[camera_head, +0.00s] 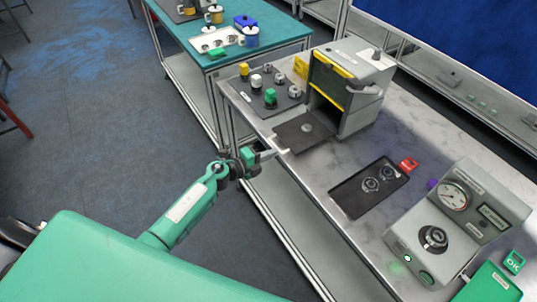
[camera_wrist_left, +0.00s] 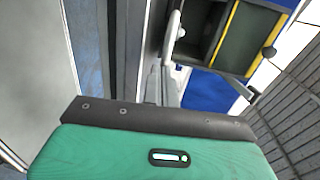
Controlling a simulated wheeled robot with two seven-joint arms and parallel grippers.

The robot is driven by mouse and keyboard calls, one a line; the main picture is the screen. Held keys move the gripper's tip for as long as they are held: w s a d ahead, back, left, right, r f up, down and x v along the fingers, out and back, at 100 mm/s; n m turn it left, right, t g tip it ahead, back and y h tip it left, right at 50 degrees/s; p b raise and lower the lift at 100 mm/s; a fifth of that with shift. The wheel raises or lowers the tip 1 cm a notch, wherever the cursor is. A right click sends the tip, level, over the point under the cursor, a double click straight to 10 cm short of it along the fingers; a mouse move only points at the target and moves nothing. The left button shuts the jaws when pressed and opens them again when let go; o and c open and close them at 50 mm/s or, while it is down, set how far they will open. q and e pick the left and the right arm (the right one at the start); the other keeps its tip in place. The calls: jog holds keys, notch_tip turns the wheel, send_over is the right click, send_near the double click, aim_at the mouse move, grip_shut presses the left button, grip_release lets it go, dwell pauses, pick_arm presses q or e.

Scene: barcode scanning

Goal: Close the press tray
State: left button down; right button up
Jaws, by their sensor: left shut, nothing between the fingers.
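The press (camera_head: 362,118) is a grey box with an open, yellow-edged front at the back of the marble-topped bench. Its dark tray (camera_head: 290,139) is out in front of the opening, with a small round metal part (camera_head: 306,128) on it. My left gripper (camera_head: 272,154) is shut and empty beside the tray's outer edge, close to the pale handle there. I cannot tell whether it touches the handle. In the left wrist view the shut fingers (camera_wrist_left: 160,88) point toward a pale bar (camera_wrist_left: 173,35), with the press (camera_wrist_left: 245,38) at upper right. My right gripper is out of view.
A dark mat (camera_head: 283,102) with several coloured-top pieces lies left of the press. A black tray (camera_head: 352,203) with round metal parts sits to the right, then a gauge unit (camera_head: 425,243). A teal table (camera_head: 185,52) stands behind. The floor left of the bench is clear.

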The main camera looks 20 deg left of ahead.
aim_at(286, 145)
pick_arm(q)
jog(key=x, duration=0.5)
jog(key=r+x, duration=0.1)
jog(key=x, duration=0.2)
jog(key=shift+w+d+r+b, duration=0.1)
jog(key=shift+w+d+b, duration=0.05)
jog(key=shift+b, duration=0.2)
